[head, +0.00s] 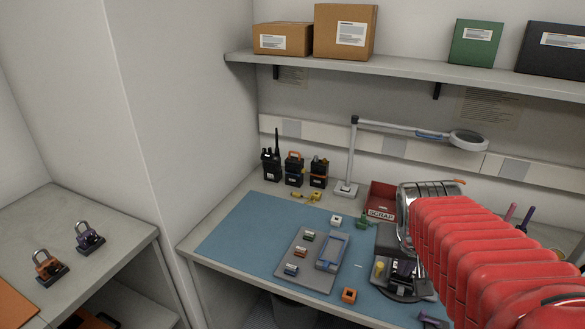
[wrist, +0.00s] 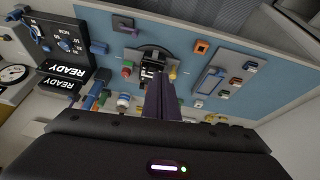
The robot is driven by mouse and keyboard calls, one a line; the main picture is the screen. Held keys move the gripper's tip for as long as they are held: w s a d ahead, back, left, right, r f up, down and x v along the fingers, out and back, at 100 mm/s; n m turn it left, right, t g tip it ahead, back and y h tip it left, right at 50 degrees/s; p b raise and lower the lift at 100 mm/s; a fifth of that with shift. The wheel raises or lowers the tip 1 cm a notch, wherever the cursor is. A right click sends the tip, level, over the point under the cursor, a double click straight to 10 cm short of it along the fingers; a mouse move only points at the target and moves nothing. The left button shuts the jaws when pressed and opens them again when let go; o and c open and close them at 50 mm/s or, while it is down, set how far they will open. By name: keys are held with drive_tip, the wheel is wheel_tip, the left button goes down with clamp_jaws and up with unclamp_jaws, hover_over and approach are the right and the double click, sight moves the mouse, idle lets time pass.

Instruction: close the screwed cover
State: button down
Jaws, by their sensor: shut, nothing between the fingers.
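A dark device (head: 402,273) sits on a round dark stand (head: 412,294) at the right of the blue mat, partly hidden by my red-sleeved arm. A yellow knob (head: 379,268) is beside it. The wrist view also shows the device (wrist: 148,68) and the yellow knob (wrist: 173,73), upside down beyond my fingers. I cannot tell which part is the screwed cover, or whether it is open. My gripper (wrist: 164,84) is shut and empty, its fingertips appearing close to the stand in the wrist view; whether they touch anything is unclear.
A grey tray (head: 295,270) with small coloured parts lies on the blue mat (head: 245,235). Several radios (head: 293,169), a lamp (head: 347,187) and a red scrap bin (head: 382,195) stand behind. An orange block (head: 349,295) lies near the front edge. The mat's left part is clear.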

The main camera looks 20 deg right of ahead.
drive_tip(key=s+a+r+n+t+y, duration=0.1)
drive_tip(key=a+n, duration=0.2)
drive_tip(key=a, duration=0.7)
drive_tip(key=s+a+r+n+t+y, duration=0.1)
drive_tip(key=a+n, duration=0.3)
drive_tip(key=a, duration=0.6)
drive_tip(key=shift+s+r+y, duration=0.3)
drive_tip(key=shift+s+y, duration=0.2)
drive_tip(key=shift+y, duration=0.3)
